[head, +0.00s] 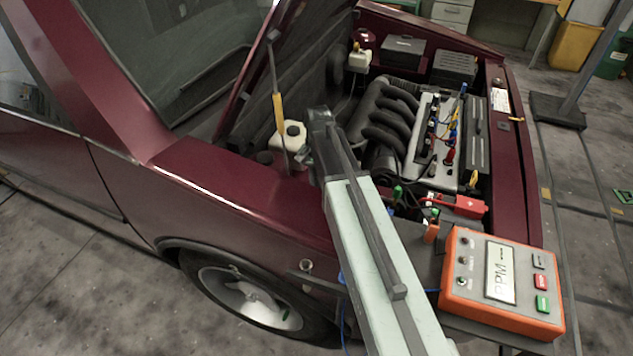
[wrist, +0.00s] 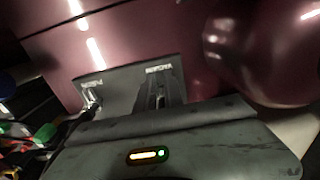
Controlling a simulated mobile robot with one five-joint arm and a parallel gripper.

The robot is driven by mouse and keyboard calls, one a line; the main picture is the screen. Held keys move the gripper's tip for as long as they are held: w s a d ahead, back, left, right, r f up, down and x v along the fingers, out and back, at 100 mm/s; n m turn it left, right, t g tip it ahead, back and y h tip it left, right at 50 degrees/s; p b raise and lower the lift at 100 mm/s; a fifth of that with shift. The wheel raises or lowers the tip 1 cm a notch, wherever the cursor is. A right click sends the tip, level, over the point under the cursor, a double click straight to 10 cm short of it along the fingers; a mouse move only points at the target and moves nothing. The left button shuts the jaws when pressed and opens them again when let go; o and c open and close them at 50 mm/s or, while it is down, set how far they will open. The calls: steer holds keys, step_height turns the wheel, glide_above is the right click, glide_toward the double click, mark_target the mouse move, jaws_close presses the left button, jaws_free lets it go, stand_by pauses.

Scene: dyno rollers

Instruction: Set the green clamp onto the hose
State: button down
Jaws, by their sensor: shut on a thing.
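My gripper (head: 318,122) is at the far end of my arm, over the car's near fender and the edge of the engine bay. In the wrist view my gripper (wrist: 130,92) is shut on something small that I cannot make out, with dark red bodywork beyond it. A small green piece (head: 397,192) shows in the engine bay right of my arm, and another green tip (head: 435,212) stands on an orange piece. Green also shows at the left of the wrist view (wrist: 45,133). I cannot tell which is the clamp. The hose cannot be picked out with certainty.
The dark red car (head: 240,195) has its bonnet raised. A white-capped reservoir (head: 288,137) and a yellow-handled rod (head: 278,108) stand beside my gripper. Thick black engine pipes (head: 385,110) lie to the right. An orange RPM box (head: 500,285) is at the front right.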

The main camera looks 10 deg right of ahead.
step_height(320, 180, up, 3)
steer(key=p, duration=0.3)
steer(key=shift+w+r, duration=0.1)
steer(key=shift+r, duration=0.05)
steer(key=c, duration=1.4)
jaws_free()
steer(key=shift+f, duration=0.2)
steer(key=shift+c, duration=0.2)
step_height(320, 180, up, 8)
steer(key=p, duration=0.7)
steer(key=shift+f, duration=0.1)
